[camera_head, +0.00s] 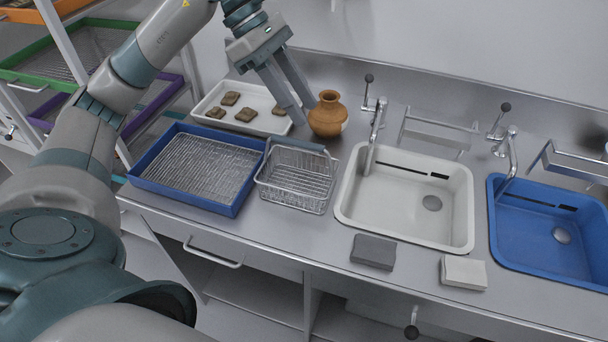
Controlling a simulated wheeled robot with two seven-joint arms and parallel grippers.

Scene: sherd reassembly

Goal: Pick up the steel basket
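The steel basket (297,187) is a small wire basket on the steel counter, between the blue tray and the white sink. Its grey handle bar (301,145) lies along the back of its top. My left gripper (305,113) is above and behind the basket, with its two fingers pointing down and a gap between them. It looks open and empty and is apart from the basket. Its fingertips appear close to the left side of a brown clay jar (328,116); I cannot tell whether they touch it. My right gripper is not in view.
A blue tray with a wire rack (138,172) stands left of the basket. A white tray (204,109) with several brown sherds lies behind. The white sink (345,208) and blue sink (498,235) have taps. Grey (373,251) and white (463,273) blocks lie at the front edge.

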